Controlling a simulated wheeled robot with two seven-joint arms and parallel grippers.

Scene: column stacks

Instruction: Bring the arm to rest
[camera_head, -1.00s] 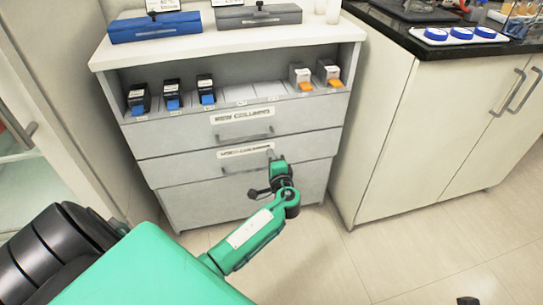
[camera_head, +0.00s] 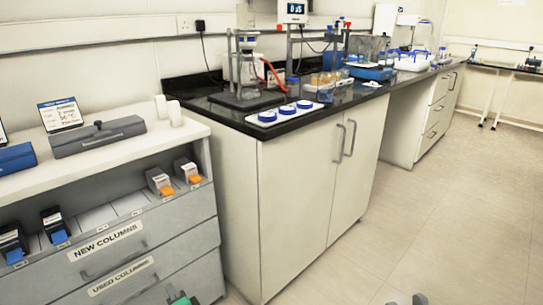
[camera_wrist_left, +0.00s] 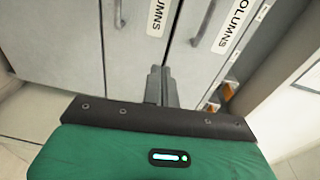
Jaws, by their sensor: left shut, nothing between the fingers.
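My left gripper (camera_wrist_left: 161,86) shows in the left wrist view, its two dark fingers together with nothing between them. It is in front of the grey drawer fronts (camera_wrist_left: 210,65) of the column cabinet, apart from or touching them I cannot tell. In the head view only a small green piece of my left arm (camera_head: 181,299) shows at the bottom edge, by the lower drawers. My right gripper does not show clearly; a small grey shape (camera_head: 420,299) at the bottom edge is too cut off to name.
The cabinet has drawers labelled new columns (camera_head: 106,241) and used columns (camera_head: 122,277), both shut. Its shelf holds several column boxes (camera_head: 159,181). A bench (camera_head: 290,195) with glassware and blue-capped items stands to the right. The floor (camera_head: 440,215) at the right is clear.

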